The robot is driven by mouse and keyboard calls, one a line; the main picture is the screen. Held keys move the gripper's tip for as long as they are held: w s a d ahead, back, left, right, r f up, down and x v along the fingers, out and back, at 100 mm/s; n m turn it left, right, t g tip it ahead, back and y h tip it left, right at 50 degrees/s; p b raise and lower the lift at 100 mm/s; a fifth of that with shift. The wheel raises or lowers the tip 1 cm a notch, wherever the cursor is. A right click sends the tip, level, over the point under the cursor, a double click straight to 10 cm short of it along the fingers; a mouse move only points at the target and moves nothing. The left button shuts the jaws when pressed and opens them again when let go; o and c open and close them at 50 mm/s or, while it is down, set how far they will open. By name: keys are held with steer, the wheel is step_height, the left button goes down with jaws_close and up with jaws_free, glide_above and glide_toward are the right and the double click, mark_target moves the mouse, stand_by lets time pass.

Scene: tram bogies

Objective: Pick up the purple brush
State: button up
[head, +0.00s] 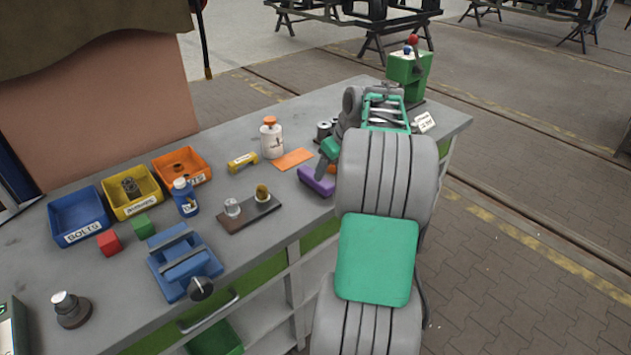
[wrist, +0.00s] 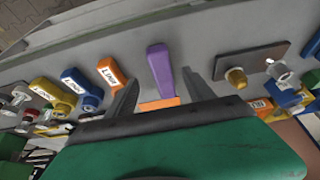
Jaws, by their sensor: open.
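The purple brush (head: 318,182) lies on the grey workbench, partly hidden by my arm in the head view. In the wrist view the brush (wrist: 160,70) shows its purple body, with an orange part at its lower end. My gripper (wrist: 161,79) is open, with one dark finger to the left of the brush and one to the right. The brush appears between the fingers in that view, and I see no contact. In the head view my gripper (head: 326,158) is at the brush, with its fingertips mostly hidden.
A dark tray (head: 236,221) with two small cylinders sits left of the brush. An orange card (head: 294,159), a yellow tube (head: 242,162) and a white bottle (head: 271,138) lie or stand behind. In the wrist view, labelled orange (wrist: 110,72), blue and yellow items stand at left.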

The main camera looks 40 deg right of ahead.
mark_target(325, 182)
steer(key=x, duration=0.2)
steer(key=p+x, duration=0.1)
steer(key=x, duration=0.4)
steer(key=shift+s+f, duration=0.1)
steer(key=shift+f, duration=0.35)
jaws_close()
